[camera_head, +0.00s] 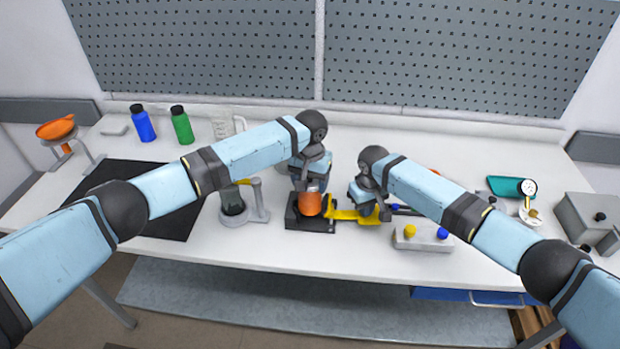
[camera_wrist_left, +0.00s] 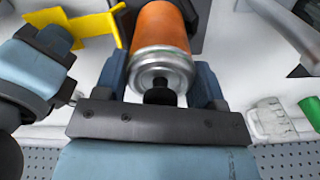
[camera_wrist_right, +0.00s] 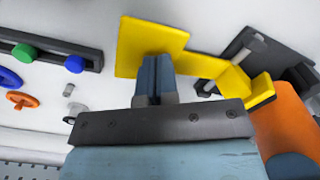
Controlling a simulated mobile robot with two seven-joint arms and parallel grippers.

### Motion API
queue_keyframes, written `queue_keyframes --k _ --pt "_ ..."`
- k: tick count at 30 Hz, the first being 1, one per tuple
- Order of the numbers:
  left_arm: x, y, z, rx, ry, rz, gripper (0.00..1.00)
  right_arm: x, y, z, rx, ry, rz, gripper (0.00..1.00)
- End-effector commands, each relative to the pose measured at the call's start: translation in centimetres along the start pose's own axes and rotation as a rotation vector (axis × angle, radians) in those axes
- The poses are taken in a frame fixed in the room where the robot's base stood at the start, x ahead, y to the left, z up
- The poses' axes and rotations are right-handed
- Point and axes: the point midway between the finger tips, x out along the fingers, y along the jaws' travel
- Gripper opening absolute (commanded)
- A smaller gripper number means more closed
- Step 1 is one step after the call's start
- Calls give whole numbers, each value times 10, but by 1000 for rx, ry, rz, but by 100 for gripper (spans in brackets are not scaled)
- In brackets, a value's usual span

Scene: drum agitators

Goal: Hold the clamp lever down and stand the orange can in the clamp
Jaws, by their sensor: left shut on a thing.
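The orange can (camera_head: 310,204) is in my left gripper (camera_head: 311,189), whose fingers are on both sides of its silver upper end in the left wrist view (camera_wrist_left: 160,65). The can looks about upright, over or in the black clamp (camera_head: 322,226). Whether its lower end touches the clamp base is hidden. The yellow clamp lever (camera_head: 346,215) reaches right from the clamp, ending in a flat plate. My right gripper (camera_head: 372,211) is at that plate. In the right wrist view its fingers (camera_wrist_right: 155,70) are together over the yellow plate (camera_wrist_right: 135,45), with nothing visible between them.
A grey stand with a dark glass cup (camera_head: 232,204) is left of the clamp. A grey block with yellow and blue knobs (camera_head: 423,242) is right of the lever. Blue (camera_head: 143,124) and green (camera_head: 182,126) bottles stand at the back left. The front edge before the clamp is clear.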

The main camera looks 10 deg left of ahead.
Motion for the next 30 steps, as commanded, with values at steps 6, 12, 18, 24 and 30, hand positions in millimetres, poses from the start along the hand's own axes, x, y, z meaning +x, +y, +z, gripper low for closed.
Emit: queue_keyframes --k 6,12,18,24,30 --pt "0 1 0 1 1 1 20 1 0 0 0 -1 -1 0" --pt "7 1 0 2 1 2 20 1 0 0 0 -1 -1 0" --pt "17 2 0 1 1 2 20 1 0 0 0 -1 -1 0" --pt "21 2 0 1 1 2 20 1 0 0 0 -1 -1 0" --pt "21 2 0 1 1 2 20 1 0 0 0 -1 -1 0"
